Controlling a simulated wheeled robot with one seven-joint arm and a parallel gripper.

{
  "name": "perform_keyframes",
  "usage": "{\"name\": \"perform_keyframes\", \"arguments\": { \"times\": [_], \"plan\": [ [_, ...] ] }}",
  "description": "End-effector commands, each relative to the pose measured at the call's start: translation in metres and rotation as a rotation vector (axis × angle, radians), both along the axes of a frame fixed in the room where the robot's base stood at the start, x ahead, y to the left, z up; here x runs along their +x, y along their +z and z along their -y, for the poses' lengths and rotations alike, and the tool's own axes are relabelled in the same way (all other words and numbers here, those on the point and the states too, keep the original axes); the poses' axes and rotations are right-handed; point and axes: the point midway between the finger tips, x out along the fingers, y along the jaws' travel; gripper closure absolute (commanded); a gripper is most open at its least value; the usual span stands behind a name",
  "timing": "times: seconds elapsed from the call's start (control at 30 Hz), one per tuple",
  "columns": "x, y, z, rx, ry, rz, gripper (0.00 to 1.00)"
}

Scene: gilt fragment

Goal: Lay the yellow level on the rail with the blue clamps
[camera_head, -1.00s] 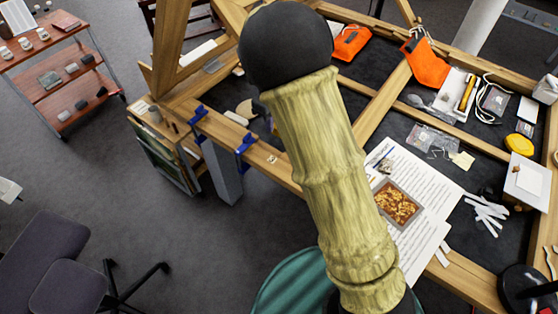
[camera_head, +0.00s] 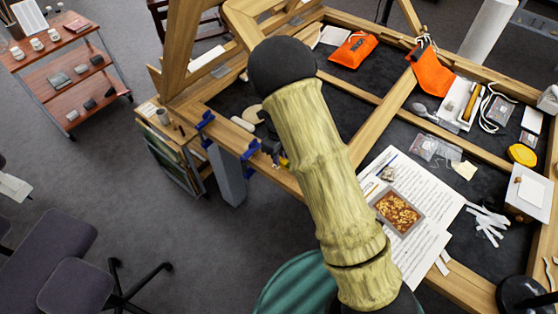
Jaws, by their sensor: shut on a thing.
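The wooden rail (camera_head: 228,136) is the near-left edge beam of the table frame. Two blue clamps grip it, one at the left (camera_head: 205,124) and one nearer the middle (camera_head: 247,157). My large pale-green arm covers the rail to the right of the clamps. A small part of my gripper (camera_head: 271,147) shows at the arm's left edge, over the rail just right of the second clamp. It is shut on the yellow level (camera_head: 284,159), of which only a sliver shows. The fingertips and most of the level are hidden, and I cannot tell whether the level touches the rail.
Printed sheets (camera_head: 425,190) with a gilt picture lie right of my arm. Orange pouches (camera_head: 353,50), a round yellow thing (camera_head: 522,155), bags and white strips lie on the dark tabletop. A reddish trolley (camera_head: 65,80) and a grey chair (camera_head: 50,250) stand on the left.

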Motion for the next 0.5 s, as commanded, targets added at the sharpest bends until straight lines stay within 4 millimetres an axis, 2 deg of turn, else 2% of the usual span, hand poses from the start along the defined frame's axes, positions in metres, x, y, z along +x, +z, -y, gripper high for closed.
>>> {"name": "perform_keyframes", "arguments": {
  "times": [0.23,0.5],
  "plan": [
    [-0.001,-0.031,0.001,0.000,-0.001,-0.003,1.00],
    [0.000,-0.034,0.000,0.000,0.000,0.000,1.00]
  ]
}}
